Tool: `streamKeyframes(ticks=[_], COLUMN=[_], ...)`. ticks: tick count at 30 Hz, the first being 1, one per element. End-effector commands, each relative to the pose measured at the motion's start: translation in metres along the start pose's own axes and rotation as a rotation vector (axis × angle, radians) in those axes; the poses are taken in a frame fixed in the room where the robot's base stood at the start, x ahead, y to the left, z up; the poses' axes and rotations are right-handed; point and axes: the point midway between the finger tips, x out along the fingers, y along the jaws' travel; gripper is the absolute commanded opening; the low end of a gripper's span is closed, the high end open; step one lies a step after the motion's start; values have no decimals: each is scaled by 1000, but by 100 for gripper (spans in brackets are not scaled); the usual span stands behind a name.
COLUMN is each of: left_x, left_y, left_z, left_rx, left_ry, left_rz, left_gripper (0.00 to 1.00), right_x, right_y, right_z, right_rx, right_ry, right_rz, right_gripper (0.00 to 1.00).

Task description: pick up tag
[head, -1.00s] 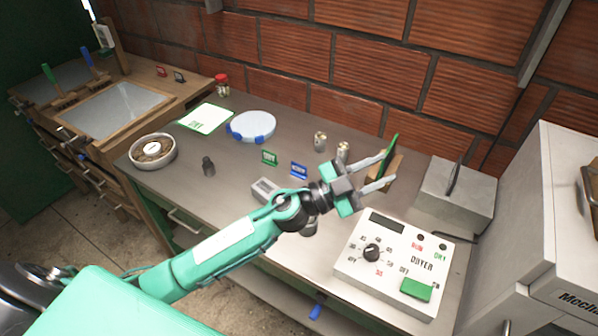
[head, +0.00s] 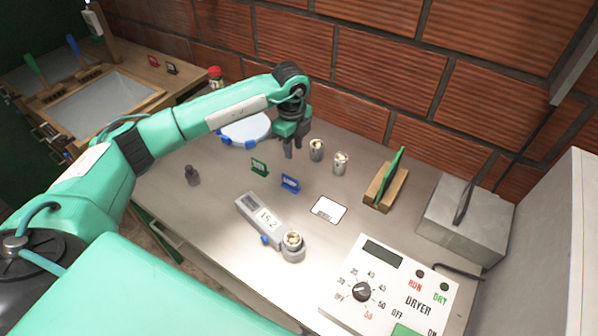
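Two small upright tags stand mid-table: a green tag (head: 260,167) and a blue tag (head: 290,183), their lettering too small to read surely. A green upright plate (head: 391,174) stands in a slotted wooden block (head: 381,190) to the right. A white card (head: 328,209) lies flat on the table. My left gripper (head: 292,152) points down, behind the two tags and left of two metal cups. Its fingertips look apart, with nothing seen between them. My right gripper is not in view.
Two filled cups (head: 316,150) (head: 340,163) stand close to the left gripper. A grey meter reading 15.2 (head: 262,217) holds another cup (head: 293,246). The dryer box (head: 385,290) and a grey metal block (head: 465,222) are at right. A white round dish (head: 246,131) is partly behind my arm.

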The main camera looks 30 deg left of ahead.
Motion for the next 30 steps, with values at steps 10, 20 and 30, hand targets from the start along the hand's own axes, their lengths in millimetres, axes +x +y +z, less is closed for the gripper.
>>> streamKeyframes(ticks=[10, 20, 30], left_x=[44, 83, 121], left_y=[2, 1, 4], left_z=[7, 8, 12], left_rx=[-19, -17, -17], left_ry=[-23, -21, -20], left_rz=[13, 8, 12], left_gripper=[31, 31, 31], right_x=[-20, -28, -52], right_y=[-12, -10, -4], right_z=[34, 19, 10], right_rx=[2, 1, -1], right_ry=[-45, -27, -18], right_rz=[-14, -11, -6], right_gripper=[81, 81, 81])
